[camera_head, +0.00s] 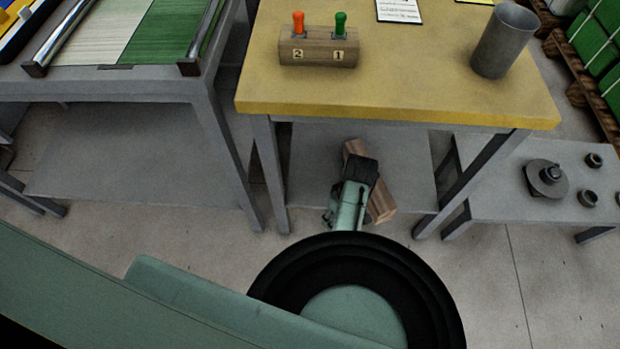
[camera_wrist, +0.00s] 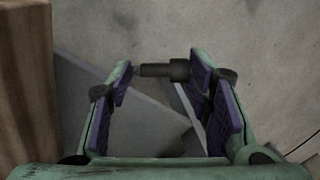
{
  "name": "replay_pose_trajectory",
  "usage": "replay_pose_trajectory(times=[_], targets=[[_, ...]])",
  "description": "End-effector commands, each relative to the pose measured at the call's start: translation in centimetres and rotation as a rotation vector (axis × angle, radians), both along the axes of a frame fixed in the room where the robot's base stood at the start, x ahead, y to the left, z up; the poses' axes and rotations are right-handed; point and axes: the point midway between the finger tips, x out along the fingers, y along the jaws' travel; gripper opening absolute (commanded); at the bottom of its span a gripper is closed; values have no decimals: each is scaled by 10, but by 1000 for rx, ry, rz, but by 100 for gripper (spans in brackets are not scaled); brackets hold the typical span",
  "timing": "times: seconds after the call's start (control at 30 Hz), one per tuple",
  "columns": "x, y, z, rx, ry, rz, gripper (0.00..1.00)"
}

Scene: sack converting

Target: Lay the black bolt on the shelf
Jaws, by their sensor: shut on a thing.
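My gripper (camera_wrist: 164,78) shows in the wrist view with its purple-padded fingers spaced apart and shut on the black bolt (camera_wrist: 178,70). The bolt lies crosswise between the fingertips, its thick dark head towards the right finger and its thinner shank towards the left. In the head view my gripper (camera_head: 347,203) is low in front of the yellow-topped table, over the front part of the grey shelf (camera_head: 408,165) under it. The bolt cannot be made out there. Whether the bolt touches any surface is unclear.
A wooden block (camera_head: 381,206) lies on the shelf beside my gripper; wood also fills the left edge of the wrist view (camera_wrist: 25,85). The yellow tabletop (camera_head: 420,95) overhangs the shelf, with table legs (camera_head: 268,170) at the sides. The shelf's right part is clear.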

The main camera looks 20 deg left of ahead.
Motion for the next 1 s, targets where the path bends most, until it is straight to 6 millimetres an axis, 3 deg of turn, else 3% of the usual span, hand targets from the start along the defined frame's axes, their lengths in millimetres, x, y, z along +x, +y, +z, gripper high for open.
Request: replay_pose_trajectory(times=[0.17, 0.6, 0.87, 1.0], targets=[[8, 19, -2, 4, 0, 54, 14], [76, 110, -12, 2, 0, 50, 14], [90, 130, -18, 3, 3, 46, 14], [89, 130, -37, 2, 5, 45, 14]])
